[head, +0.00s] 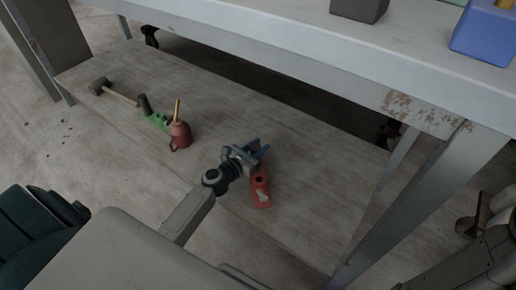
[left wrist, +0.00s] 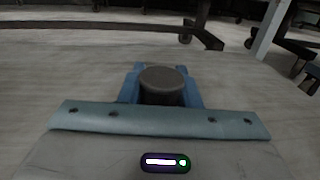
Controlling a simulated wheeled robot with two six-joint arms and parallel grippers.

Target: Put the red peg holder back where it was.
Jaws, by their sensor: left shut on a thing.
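A red block-like thing (head: 262,196) with a dark round opening or cap and a pale mark is on the low shelf board (head: 300,170); it looks most like the red peg holder. My left gripper (head: 258,150) is just above and beside it in the head view, its blue fingers pointing away. In the left wrist view, the gripper (left wrist: 162,88) is shut on a dark grey round-topped thing (left wrist: 162,79). No red shows in that view, so I cannot tell whether this belongs to the red thing. My right gripper is not seen.
On the board's left lie a mallet (head: 115,92), a green tool (head: 156,119) and a reddish can (head: 180,134). The worktop (head: 400,50) above holds a grey block (head: 358,8) and a blue block (head: 486,32). A table leg (head: 420,205) stands at right. The board's middle is clear.

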